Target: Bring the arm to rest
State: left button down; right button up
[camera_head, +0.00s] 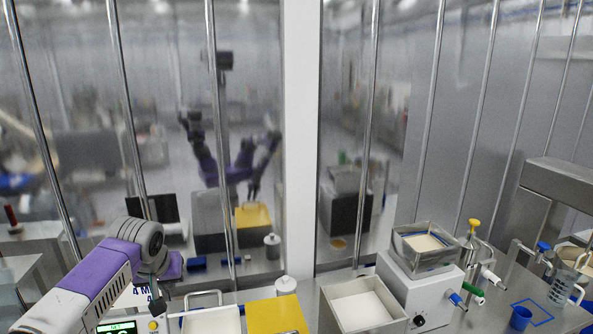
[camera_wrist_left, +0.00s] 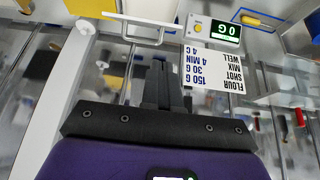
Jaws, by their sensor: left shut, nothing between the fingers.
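My left arm (camera_head: 93,290) comes in from the left, purple and white with a grey wrist joint. Its gripper (camera_head: 157,304) points down over the near left part of the counter. In the left wrist view the dark fingers (camera_wrist_left: 161,83) are together with nothing between them. A white card (camera_wrist_left: 217,70) with printed lines about flour, shot, mix and well lies beyond the fingers. Beside it is a scale display (camera_wrist_left: 225,32) reading 0 G, which also shows at the bottom of the head view (camera_head: 117,328). My right gripper is not directly in view.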

pick_arm(q)
jog(key=w+d+f+m+g+h, duration=0.1)
jog(key=w+d+f, duration=0.1)
jog(key=f, duration=0.4)
jog(key=w+d+f+h, duration=0.1)
jog(key=w+d+f, duration=0.15)
jog(key=f, duration=0.35)
jog(key=s+d+f+m+g+h, duration=0.1)
jog(key=s+d+f, duration=0.25)
jog(key=f, duration=0.55)
jog(key=s+d+f+g+h, duration=0.15)
jog(key=d+f, duration=0.25)
jog(key=f, duration=0.6)
jog(key=s+d+f+n+g+b, duration=0.1)
jog(key=s+d+f, duration=0.2)
jog(key=s+f, duration=0.85)
jog(key=s+d+f+n+g, duration=0.1)
jog(key=s+d+f, duration=0.3)
jog(key=s+f, duration=0.75)
notch_tip(320, 180, down, 11)
jog(key=s+h+b, duration=0.1)
jog(key=s+b, duration=0.1)
jog(key=b, duration=1.2)
jog(key=shift+s+f, duration=0.15)
jog(key=shift+s, duration=0.1)
pick_arm(e)
notch_tip(320, 180, down, 16)
jog(key=w, duration=0.1)
jog(key=shift+r, duration=0.2)
